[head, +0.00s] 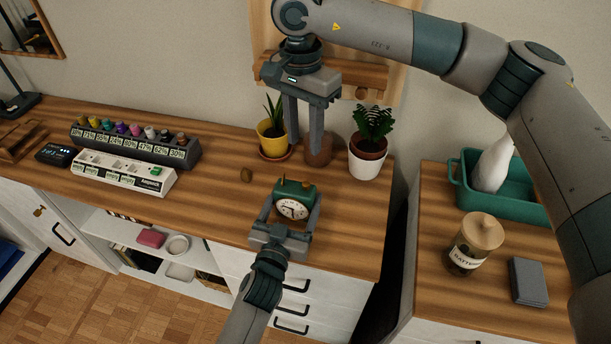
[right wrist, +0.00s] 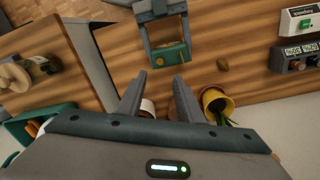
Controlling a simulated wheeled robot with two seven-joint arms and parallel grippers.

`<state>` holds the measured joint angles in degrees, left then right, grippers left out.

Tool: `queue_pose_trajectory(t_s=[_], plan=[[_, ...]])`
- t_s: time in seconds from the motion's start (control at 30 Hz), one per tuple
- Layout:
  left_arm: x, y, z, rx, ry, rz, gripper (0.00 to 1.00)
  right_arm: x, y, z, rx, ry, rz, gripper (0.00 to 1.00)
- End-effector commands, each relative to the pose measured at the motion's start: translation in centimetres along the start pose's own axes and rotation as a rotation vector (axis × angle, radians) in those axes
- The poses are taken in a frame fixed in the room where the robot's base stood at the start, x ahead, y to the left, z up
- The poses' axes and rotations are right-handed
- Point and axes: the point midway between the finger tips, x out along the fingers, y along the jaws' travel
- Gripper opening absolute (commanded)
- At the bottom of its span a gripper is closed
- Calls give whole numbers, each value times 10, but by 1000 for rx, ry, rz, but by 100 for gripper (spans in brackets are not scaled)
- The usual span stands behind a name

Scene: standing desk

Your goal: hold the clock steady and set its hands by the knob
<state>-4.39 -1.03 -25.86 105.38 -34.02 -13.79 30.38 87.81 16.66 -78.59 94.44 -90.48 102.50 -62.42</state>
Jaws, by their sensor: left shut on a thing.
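The green clock (head: 294,190) with a white dial and dark hands stands on the desk near its front edge. My left gripper (head: 291,208) is shut on the clock, one finger on each side. The clock's top and back show in the right wrist view (right wrist: 170,53), with a small brassy part that may be the knob; I cannot tell. My right gripper (head: 304,154) is open and empty, pointing down above the desk behind the clock. Its two fingers stand apart in the right wrist view (right wrist: 159,76), not touching the clock.
A yellow-potted plant (head: 272,138), a brown pot (head: 318,150) and a white-potted plant (head: 367,165) stand behind the clock. A small brown object (head: 246,175) lies to its left. A jar (head: 474,246) stands on the right cabinet.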

Motion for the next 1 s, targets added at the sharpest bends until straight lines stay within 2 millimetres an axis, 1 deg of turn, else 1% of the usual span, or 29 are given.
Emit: queue_pose_trajectory(t_s=[0.27, 0.47, 0.67, 1.0], plan=[[0, 0, 0, 0, 0, 0, 44, 1, 0, 0, 2, -1, -1, 33], [0, 0, 0, 0, 0, 0, 44, 13, 0, 0, 2, -1, 0, 33], [0, 0, 0, 0, 0, 0, 44, 38, 0, 0, 3, -2, 1, 33], [0, 0, 0, 0, 0, 0, 44, 94, 1, 0, 4, -2, 1, 33]])
